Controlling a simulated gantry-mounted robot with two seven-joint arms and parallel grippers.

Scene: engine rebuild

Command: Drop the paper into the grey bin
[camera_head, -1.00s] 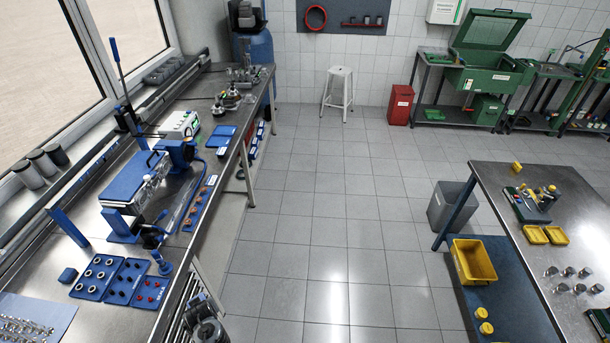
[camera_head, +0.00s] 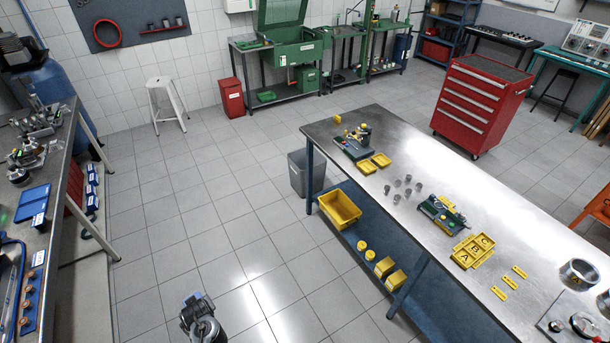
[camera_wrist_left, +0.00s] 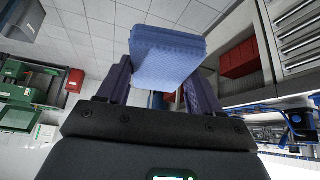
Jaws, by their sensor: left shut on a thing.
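The grey bin (camera_head: 298,178) stands on the floor at the far left end of the steel table, partly behind a table leg. My left gripper (camera_head: 195,305) is at the bottom of the head view, over the open floor, well short of the bin. In the left wrist view my left gripper (camera_wrist_left: 160,85) is shut on a pale blue, folded-looking piece of paper (camera_wrist_left: 168,55). A small bit of the paper (camera_head: 193,298) shows in the head view. My right gripper is not in view.
The steel table (camera_head: 430,170) with yellow trays and engine parts fills the right. A yellow crate (camera_head: 340,208) sits on its lower shelf. A workbench (camera_head: 50,195) runs along the left. A red bin (camera_head: 231,97) and white stool (camera_head: 166,100) stand farther back. Floor between is clear.

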